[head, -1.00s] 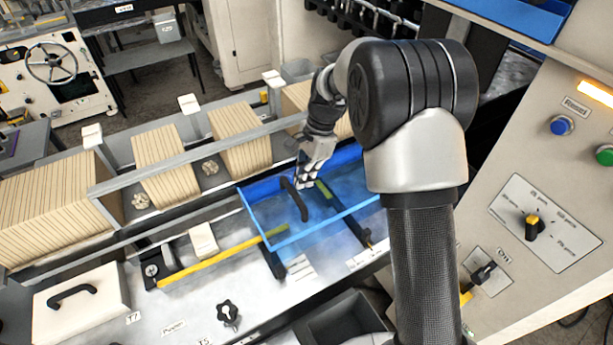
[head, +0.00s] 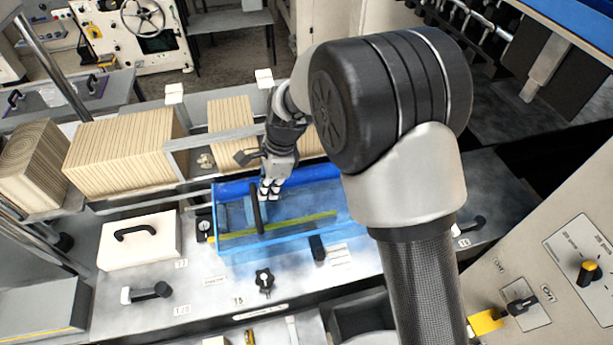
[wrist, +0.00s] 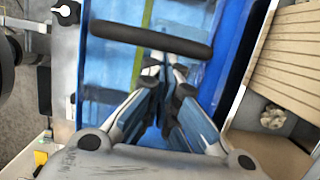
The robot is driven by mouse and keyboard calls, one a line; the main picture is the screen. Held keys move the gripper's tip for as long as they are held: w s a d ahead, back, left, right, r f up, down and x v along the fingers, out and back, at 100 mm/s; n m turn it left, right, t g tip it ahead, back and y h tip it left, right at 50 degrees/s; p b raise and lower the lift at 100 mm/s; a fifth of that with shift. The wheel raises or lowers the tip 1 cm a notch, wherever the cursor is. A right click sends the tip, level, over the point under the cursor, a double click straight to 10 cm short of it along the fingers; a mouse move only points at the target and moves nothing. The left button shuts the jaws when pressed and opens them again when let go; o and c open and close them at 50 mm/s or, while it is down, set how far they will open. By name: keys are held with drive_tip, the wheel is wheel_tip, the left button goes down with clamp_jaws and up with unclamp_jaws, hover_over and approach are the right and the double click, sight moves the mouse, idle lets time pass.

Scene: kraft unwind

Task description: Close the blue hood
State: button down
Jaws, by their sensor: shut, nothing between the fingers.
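The blue hood (head: 300,228) is a see-through blue cover with a solid blue back edge. It lies over the machine bed in the middle of the head view, with a yellow bar (head: 280,227) showing through it. It looks low over the bed, but I cannot tell whether it rests fully down. A black bar handle (head: 257,210) stands on the hood; it also crosses the wrist view (wrist: 150,40). My gripper (head: 269,192) is shut and empty, pointing down at the hood beside the handle. In the wrist view my fingertips (wrist: 162,72) are just short of the handle; contact is unclear.
Stacks of kraft sheets (head: 125,150) stand behind the bed. A white lid with a black handle (head: 138,235) is at left, and a black star knob (head: 264,280) sits in front of the hood. A control panel (head: 560,265) stands at right.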

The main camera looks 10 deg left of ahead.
drive_tip(key=s+a, duration=0.1)
drive_tip(key=a, duration=0.1)
drive_tip(key=s+a+p, duration=0.1)
drive_tip(key=a, duration=0.2)
drive_tip(key=s+a, duration=0.1)
drive_tip(key=a, duration=0.2)
drive_tip(key=shift+s, duration=0.2)
drive_tip(key=shift+w+d+f, duration=0.15)
drive_tip(key=shift+w+d, duration=0.15)
drive_tip(key=shift+d, duration=0.05)
drive_tip(key=d, duration=0.2)
drive_tip(key=w+d, duration=0.1)
drive_tip(key=shift+w+d+f, duration=0.1)
drive_tip(key=shift+f, duration=0.25)
drive_tip(key=s+v, duration=0.1)
drive_tip(key=v, duration=0.9)
drive_tip(key=shift+w, duration=0.4)
drive_tip(key=shift+r, duration=0.1)
